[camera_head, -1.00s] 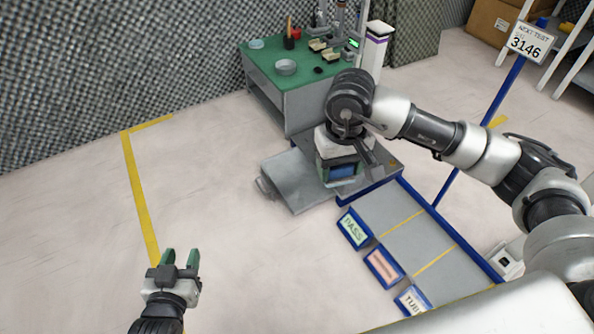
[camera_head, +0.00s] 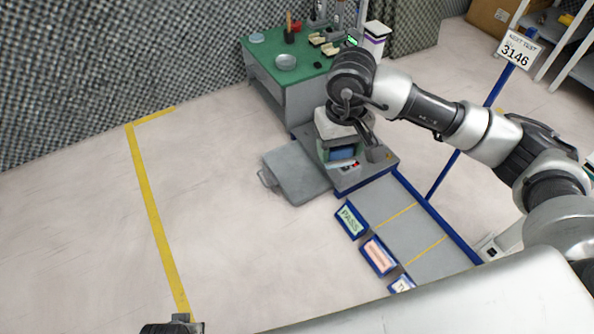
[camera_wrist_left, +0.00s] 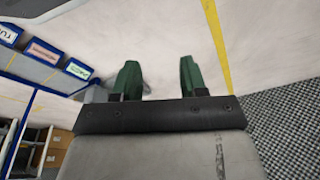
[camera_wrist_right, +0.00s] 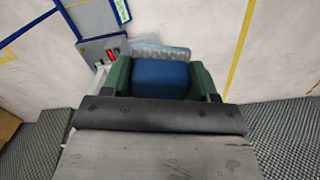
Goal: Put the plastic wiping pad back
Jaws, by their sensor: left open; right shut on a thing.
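The wiping pad is taken to be the blue block (camera_head: 342,154), held between the green fingers of my right gripper (camera_head: 340,150). The blue block (camera_wrist_right: 160,78) also fills the gap between the fingers in the right wrist view. A pale, ribbed, translucent piece (camera_wrist_right: 160,51) shows just beyond it; whether it belongs to the block is unclear. The gripper is over or beside a grey machine (camera_head: 378,172); contact cannot be told. My left gripper (camera_wrist_left: 155,80) is open and empty over the floor. In the head view only a dark part of it shows at the bottom edge.
A grey plate with a handle (camera_head: 296,172) lies left of the machine. A blue-edged conveyor (camera_head: 410,225) with a PASS bin (camera_head: 351,219) runs toward me. Behind stands a green-topped bench (camera_head: 262,60) with a round dish (camera_head: 286,62). The left floor is clear.

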